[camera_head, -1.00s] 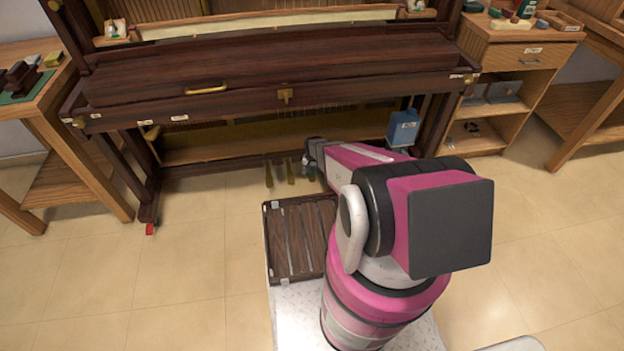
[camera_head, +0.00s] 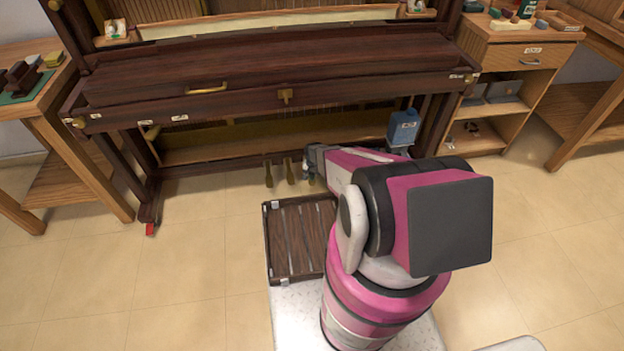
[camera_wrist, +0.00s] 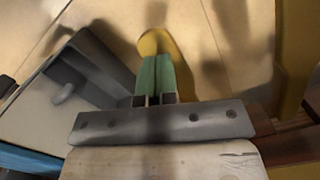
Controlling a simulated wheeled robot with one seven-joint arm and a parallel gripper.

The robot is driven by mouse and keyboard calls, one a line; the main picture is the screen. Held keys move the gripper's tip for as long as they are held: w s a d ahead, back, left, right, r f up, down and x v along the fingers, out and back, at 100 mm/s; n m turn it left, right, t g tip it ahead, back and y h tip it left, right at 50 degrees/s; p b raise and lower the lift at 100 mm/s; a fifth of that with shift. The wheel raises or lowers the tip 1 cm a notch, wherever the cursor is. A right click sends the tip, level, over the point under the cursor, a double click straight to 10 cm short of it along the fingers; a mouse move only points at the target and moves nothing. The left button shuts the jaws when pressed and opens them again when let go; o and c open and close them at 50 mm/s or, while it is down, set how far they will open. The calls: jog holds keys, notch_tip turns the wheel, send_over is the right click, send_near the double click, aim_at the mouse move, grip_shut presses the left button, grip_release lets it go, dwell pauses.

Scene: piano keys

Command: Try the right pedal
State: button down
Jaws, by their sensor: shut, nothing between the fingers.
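Brass pedals hang below the piano. The left pedal (camera_head: 268,175) and the middle pedal (camera_head: 289,172) show in the head view. The right pedal is mostly hidden there behind my gripper (camera_head: 309,180). In the wrist view, my gripper (camera_wrist: 154,65) has its green fingers shut together with nothing between them. A rounded brass pedal end (camera_wrist: 152,40) lies just beyond and below the fingertips, partly covered by them. I cannot tell whether the fingers touch it.
The dark piano (camera_head: 240,75) overhangs the pedals. A slatted wooden tray (camera_head: 303,240) lies in front of them, left of my arm. A blue container (camera_head: 403,127) stands right of the pedals, by the piano's leg. Tiled floor (camera_head: 190,270) is clear at left.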

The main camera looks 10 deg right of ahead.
jog(key=shift+w+d+r, duration=0.25)
jog(key=shift+w+d, duration=0.05)
jog(key=shift+w, duration=0.4)
jog(key=shift+w+d+r, duration=0.2)
jog(key=shift+w+d, duration=0.05)
jog(key=shift+w, duration=0.45)
jog(key=shift+r, duration=0.1)
notch_tip(320, 180, up, 11)
jog(key=shift+w+d, duration=0.2)
jog(key=shift+w, duration=0.25)
